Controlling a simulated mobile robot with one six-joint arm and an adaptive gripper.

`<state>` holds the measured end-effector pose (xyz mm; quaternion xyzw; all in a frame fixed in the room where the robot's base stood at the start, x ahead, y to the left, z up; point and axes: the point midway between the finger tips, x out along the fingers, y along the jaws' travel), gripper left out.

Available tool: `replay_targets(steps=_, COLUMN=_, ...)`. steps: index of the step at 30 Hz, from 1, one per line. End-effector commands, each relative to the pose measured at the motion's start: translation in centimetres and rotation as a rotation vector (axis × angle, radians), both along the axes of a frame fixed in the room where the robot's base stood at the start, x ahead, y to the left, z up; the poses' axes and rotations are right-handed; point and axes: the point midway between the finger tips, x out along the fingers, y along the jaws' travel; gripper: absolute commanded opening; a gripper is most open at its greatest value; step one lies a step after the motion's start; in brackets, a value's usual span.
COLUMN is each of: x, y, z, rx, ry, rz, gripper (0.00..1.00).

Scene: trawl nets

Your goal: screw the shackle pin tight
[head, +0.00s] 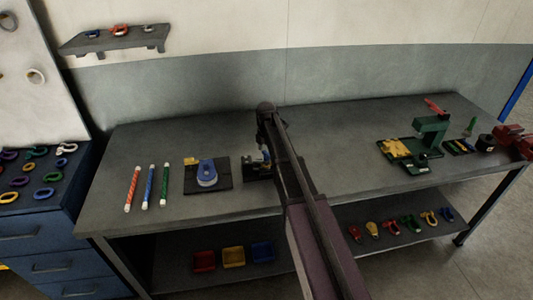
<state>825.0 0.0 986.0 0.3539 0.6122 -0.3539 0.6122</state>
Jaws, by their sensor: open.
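My arm reaches from the bottom of the head view to a dark fixture (256,173) on the grey workbench. My gripper (265,152) points down at this fixture and is open. A small blue part shows at the fixture beside the fingers; it may be the shackle, but it is too small and too covered to be sure. The pin cannot be made out, and I cannot tell whether the fingers touch anything. My arm hides the fixture's right side.
Left of the fixture stand a dark plate (222,187) with a blue round part (207,174), and red (132,189), blue (149,187) and green (165,185) sticks. A green press-like device (432,130) stands right. Bench between it and my arm is clear.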

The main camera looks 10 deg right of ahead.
Motion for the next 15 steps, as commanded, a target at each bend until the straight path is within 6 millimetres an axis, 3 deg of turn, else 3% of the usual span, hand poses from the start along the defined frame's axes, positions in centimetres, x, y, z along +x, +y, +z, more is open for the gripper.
replay_targets(steps=2, x=0.00, y=0.01, z=0.01, rx=0.000, ry=0.000, rz=0.000, gripper=0.94)
replay_targets(steps=10, x=0.00, y=0.02, z=0.01, rx=0.000, ry=0.000, rz=0.000, gripper=0.17)
replay_targets(steps=11, x=0.00, y=0.02, z=0.00, rx=0.000, ry=0.000, rz=0.000, gripper=0.12)
replay_targets(steps=15, x=-0.01, y=0.03, z=0.00, rx=0.000, ry=0.000, rz=0.000, gripper=0.12)
